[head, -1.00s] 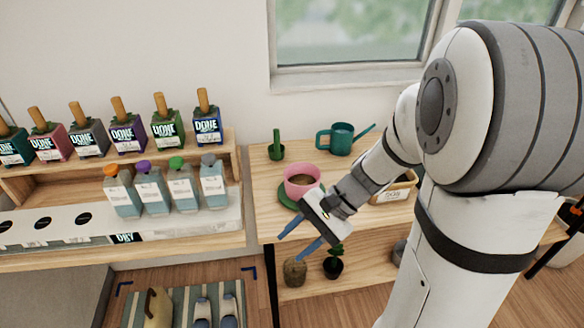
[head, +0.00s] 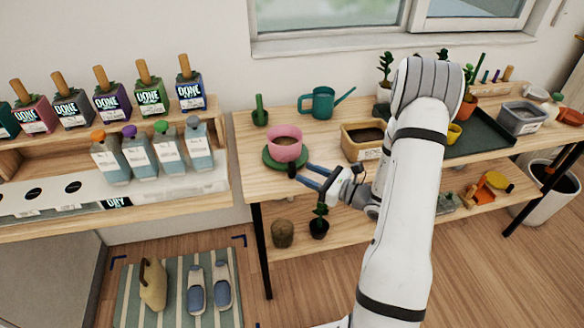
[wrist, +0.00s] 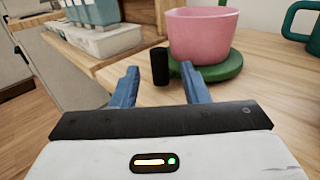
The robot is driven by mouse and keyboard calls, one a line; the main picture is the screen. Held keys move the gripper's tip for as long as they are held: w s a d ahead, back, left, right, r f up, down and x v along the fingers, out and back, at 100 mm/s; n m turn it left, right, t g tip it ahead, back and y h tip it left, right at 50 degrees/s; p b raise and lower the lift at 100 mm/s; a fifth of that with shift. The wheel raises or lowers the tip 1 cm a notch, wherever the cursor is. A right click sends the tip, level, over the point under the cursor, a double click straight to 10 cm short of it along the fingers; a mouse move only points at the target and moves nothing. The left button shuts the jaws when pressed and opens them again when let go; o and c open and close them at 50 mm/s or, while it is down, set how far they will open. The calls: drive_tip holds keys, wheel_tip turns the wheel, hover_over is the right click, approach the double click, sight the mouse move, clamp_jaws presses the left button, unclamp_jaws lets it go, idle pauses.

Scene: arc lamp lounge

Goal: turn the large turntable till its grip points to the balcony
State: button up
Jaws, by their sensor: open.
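The large turntable is a green disc (head: 269,159) on the wooden bench, with a pink pot (head: 285,146) of soil on it. Its black grip (head: 292,171) sticks up at the front right of the disc. My gripper (head: 303,174) is open, its blue fingers reaching left toward the grip. In the wrist view the black grip (wrist: 160,66) stands upright between the two blue fingertips, apart from both as far as I can see. The green disc (wrist: 222,68) and pink pot (wrist: 201,35) are just beyond the right finger.
A small green cactus (head: 260,110), a teal watering can (head: 320,103) and a wooden box of soil (head: 362,140) stand behind and right. A bottle rack (head: 215,178) is at the left. Potted plants sit on the lower shelf. The bench's front left corner is bare.

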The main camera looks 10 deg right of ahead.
sight(292, 167)
drive_tip(key=x, duration=0.6)
drive_tip(key=shift+a+p, duration=0.1)
drive_tip(key=shift+p, duration=0.2)
drive_tip(key=shift+c, duration=0.2)
clamp_jaws()
